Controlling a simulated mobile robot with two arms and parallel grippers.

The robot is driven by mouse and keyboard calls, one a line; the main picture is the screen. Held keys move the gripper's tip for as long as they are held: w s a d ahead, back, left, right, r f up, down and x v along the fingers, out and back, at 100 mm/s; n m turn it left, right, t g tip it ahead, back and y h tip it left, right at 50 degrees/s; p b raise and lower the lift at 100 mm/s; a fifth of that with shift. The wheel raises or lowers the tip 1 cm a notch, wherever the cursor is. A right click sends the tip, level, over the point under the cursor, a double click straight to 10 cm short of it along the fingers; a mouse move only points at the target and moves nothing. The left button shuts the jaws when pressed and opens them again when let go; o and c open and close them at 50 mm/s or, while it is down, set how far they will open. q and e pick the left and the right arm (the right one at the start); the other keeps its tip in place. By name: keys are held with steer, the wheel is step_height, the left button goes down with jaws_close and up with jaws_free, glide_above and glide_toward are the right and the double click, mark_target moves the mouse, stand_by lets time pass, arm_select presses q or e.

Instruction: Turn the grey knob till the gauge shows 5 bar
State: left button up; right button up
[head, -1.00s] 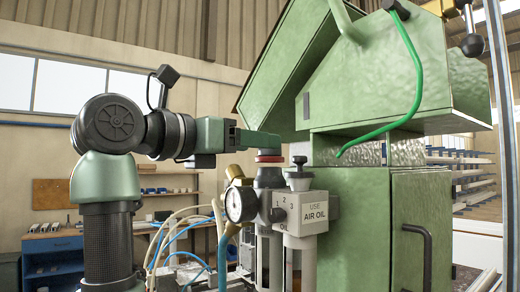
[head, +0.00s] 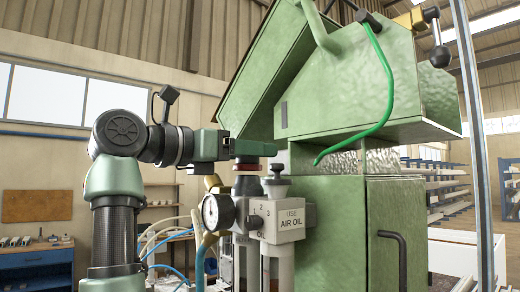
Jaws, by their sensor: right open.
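The grey knob (head: 247,185) is the dark cap on top of the left column of the air unit, with a reddish band (head: 249,167) just above it. My left gripper is not in view.
A second dark-topped cap (head: 275,180) stands close to the right of the knob. Hoses (head: 165,235) hang at the left. A green cable (head: 383,90) hangs from the hood.

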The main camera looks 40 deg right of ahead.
steer(key=shift+d, duration=1.35)
steer(key=shift+a, duration=0.1)
jaws_close()
steer(key=g+p, duration=0.1)
steer(key=m+p, duration=0.1)
steer(key=p, duration=0.1)
steer(key=shift+s+r+g, duration=0.15)
steer(key=shift+r+g, duration=0.1)
steer(key=shift+g, duration=0.15)
steer(key=shift+s+m+g+p, duration=0.1)
steer(key=shift+m+g+p, duration=0.2)
steer(key=shift+p, duration=0.05)
steer(key=shift+s+f+m+g+y, duration=0.1)
steer(key=shift+f+m+g+y, duration=0.15)
steer(key=shift+g, duration=0.25)
jaws_free()
steer(key=shift+a, duration=0.1)
